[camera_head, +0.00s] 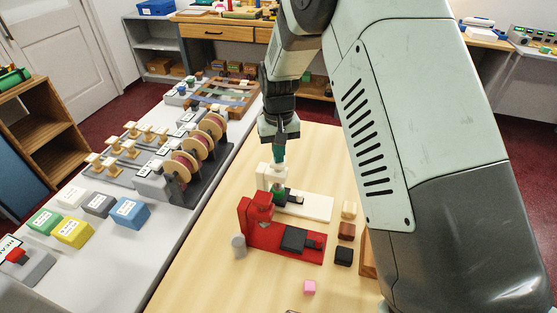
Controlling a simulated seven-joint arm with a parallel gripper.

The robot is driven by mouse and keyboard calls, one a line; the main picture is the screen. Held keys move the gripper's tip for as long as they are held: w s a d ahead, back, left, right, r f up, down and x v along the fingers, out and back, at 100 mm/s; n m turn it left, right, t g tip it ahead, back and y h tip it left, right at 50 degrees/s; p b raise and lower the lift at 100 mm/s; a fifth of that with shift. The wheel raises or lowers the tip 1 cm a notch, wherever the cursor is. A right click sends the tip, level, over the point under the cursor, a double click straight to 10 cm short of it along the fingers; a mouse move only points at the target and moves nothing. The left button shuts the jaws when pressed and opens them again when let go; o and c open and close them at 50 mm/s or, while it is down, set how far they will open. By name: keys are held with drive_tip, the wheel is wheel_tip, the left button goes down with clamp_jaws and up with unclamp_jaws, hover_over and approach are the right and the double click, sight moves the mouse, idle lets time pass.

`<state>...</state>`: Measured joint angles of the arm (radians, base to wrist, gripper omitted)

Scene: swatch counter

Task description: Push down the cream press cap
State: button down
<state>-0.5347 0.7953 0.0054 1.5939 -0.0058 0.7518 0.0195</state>
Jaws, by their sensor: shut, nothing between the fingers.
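The cream press (318,207) stands on the wooden table, behind a red press (285,240). Its upright is at the left end, and a dark pad lies on its base. The cream press cap (278,172) is at the top of this press, with something green (279,195) just below it. My gripper (279,159) points down with its fingers shut and empty. Its tips are right at or just above the cap; I cannot tell whether they touch. The gripper hides part of the cap and upright.
Small cream, brown and black blocks (344,256) lie right of the presses, near my arm. A grey counter (128,262) with several devices runs along the left.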

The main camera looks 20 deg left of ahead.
wheel_tip(320, 180, up, 8)
drive_tip(key=shift+f, duration=0.25)
idle(0.5)
drive_tip(key=s+d+r+m+t, duration=0.1)
drive_tip(key=s+d+r, duration=0.3)
drive_tip(key=d+r, duration=0.45)
drive_tip(key=s+d+r+m+t, duration=0.2)
drive_tip(key=s+d+r, duration=0.2)
drive_tip(key=d+r, duration=0.4)
drive_tip(key=s+d+r+m+t, duration=0.1)
drive_tip(key=s+d+r, duration=0.1)
drive_tip(key=s+d, duration=0.3)
drive_tip(key=s+d+r+m+t, duration=0.1)
drive_tip(key=s+d, duration=0.4)
drive_tip(key=s, duration=0.8)
drive_tip(key=shift+d+r+m+t, duration=0.3)
drive_tip(key=shift+r, duration=0.15)
